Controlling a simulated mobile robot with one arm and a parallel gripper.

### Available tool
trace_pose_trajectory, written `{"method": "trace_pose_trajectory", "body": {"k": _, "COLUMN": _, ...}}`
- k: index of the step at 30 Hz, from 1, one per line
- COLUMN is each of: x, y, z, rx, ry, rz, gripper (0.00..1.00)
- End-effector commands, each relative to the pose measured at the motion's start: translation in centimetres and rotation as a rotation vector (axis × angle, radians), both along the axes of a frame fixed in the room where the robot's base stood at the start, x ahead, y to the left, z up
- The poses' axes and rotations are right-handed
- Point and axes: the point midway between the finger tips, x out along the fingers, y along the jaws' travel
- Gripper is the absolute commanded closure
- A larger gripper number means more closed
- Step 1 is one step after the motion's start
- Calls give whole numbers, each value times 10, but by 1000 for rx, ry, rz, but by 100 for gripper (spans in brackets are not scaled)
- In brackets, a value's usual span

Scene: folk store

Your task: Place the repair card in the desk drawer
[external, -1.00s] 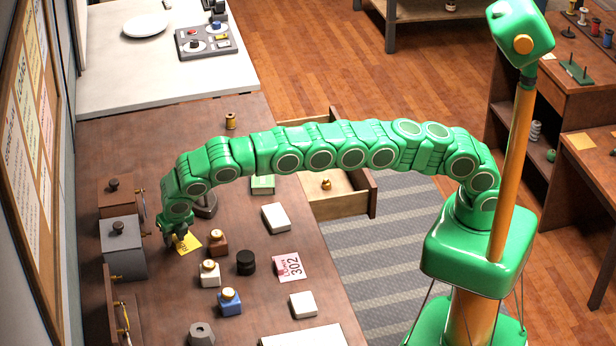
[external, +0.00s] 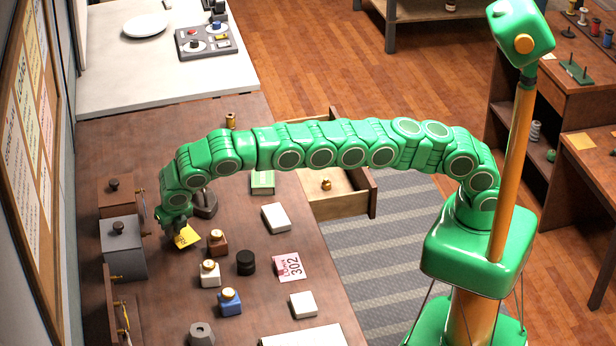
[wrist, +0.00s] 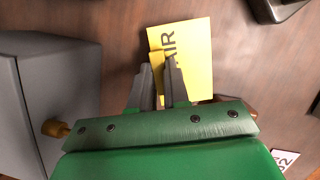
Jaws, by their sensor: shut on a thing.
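The yellow repair card (external: 187,237) is at my gripper (external: 178,226) over the far left part of the desk. In the wrist view the card (wrist: 190,48) shows the letters "AIR" and sits between the fingers of my gripper (wrist: 163,72), which are shut on its edge. It looks slightly raised and tilted, though the exact height is hard to tell. The desk drawer (external: 340,196) is pulled open at the desk's right side, with a small brass-colored object (external: 326,184) inside. Much of its interior is bare.
Ink bottles in brown (external: 217,242), white (external: 209,273) and blue (external: 229,301) stand near the card, with a black jar (external: 245,262). A grey box (external: 123,247) stands left. A pink 302 card (external: 289,267) and white boxes (external: 275,218) lie toward the right edge.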

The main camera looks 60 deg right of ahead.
Motion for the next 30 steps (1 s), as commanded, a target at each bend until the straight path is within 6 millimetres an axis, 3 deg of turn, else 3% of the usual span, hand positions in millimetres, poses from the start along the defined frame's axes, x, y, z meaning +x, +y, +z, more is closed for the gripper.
{"method": "trace_pose_trajectory", "body": {"k": 19, "x": -13, "y": -11, "z": 23, "rx": -3, "ry": 2, "rz": -2, "gripper": 100}}
{"method": "trace_pose_trajectory", "body": {"k": 30, "x": -32, "y": -25, "z": 55, "rx": 0, "ry": -2, "rz": -2, "gripper": 100}}
